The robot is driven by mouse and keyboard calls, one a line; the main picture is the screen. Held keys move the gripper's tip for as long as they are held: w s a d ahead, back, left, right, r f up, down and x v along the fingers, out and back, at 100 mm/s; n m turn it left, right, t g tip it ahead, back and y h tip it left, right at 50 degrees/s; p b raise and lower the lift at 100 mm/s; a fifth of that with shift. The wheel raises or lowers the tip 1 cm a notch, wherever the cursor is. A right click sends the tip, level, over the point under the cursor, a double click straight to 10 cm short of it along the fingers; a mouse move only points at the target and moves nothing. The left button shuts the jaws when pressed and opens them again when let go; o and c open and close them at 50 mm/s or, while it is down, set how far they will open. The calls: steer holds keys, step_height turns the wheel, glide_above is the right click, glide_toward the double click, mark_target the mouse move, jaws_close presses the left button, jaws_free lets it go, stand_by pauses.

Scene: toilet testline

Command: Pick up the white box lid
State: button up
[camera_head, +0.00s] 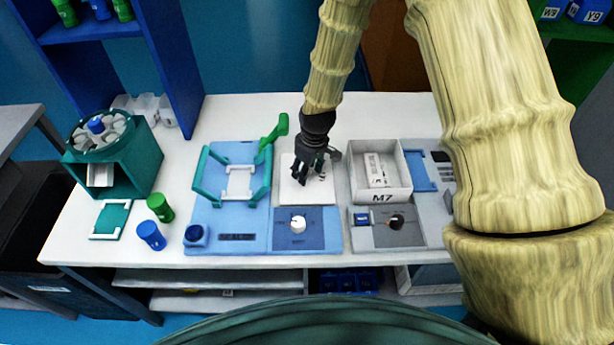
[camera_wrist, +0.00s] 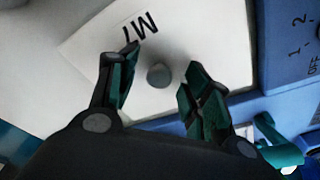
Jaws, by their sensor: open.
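The white box lid (camera_head: 309,190) is a flat square plate lying on the bench, left of an open white box marked M7 (camera_head: 381,197). In the wrist view the lid (camera_wrist: 183,38) carries the label M7 and a small round grey knob (camera_wrist: 159,75). My gripper (camera_head: 309,180) is over the lid in the head view and partly covers it. In the wrist view my gripper (camera_wrist: 158,90) has its fingers apart, one on each side of the knob. I cannot tell how far the fingertips are above the lid.
A blue panel with a teal-handled frame (camera_head: 233,182) and a knob panel (camera_head: 298,226) adjoin the lid. Blue (camera_head: 151,236) and green (camera_head: 160,207) containers and a teal carousel (camera_head: 97,138) are at left. The back of the bench is mostly clear.

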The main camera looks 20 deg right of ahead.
steer(key=shift+w+f, duration=0.15)
jaws_close()
